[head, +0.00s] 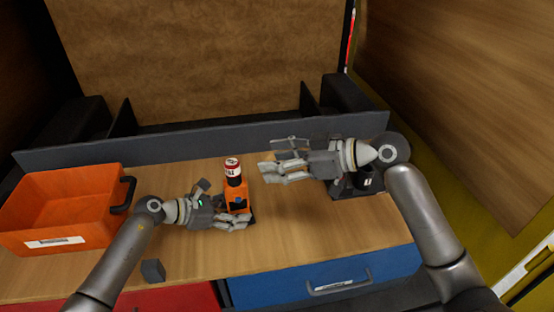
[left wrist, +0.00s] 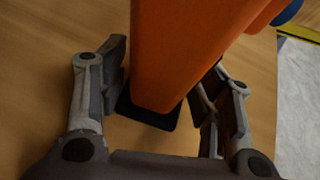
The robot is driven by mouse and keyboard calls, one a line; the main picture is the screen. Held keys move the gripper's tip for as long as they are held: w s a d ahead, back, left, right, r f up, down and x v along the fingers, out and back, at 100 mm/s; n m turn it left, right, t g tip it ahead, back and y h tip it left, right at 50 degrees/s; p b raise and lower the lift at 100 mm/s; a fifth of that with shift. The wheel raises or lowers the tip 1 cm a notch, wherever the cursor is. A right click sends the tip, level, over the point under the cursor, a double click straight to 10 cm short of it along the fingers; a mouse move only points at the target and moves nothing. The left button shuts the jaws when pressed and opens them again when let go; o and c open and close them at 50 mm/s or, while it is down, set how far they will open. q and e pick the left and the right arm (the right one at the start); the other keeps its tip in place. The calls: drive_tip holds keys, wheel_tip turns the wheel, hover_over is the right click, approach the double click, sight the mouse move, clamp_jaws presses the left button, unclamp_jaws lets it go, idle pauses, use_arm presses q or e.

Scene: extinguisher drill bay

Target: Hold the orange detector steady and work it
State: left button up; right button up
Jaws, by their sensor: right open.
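The orange detector (head: 237,198) stands upright on the wooden worktop. It has a dark neck and a red-and-white cap (head: 232,166) on top. My left gripper (head: 238,221) is low at the detector, with fingers on either side of its body.
An orange bin (head: 60,208) with a dark handle stands on the left. A small dark block (head: 153,270) lies near the front edge. A dark object (head: 368,180) is partly hidden behind my right arm. A grey rail (head: 200,142) runs along the back.

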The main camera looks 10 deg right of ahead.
use_arm(q)
drive_tip(key=o, duration=0.4)
drive_tip(key=shift+o, duration=0.2)
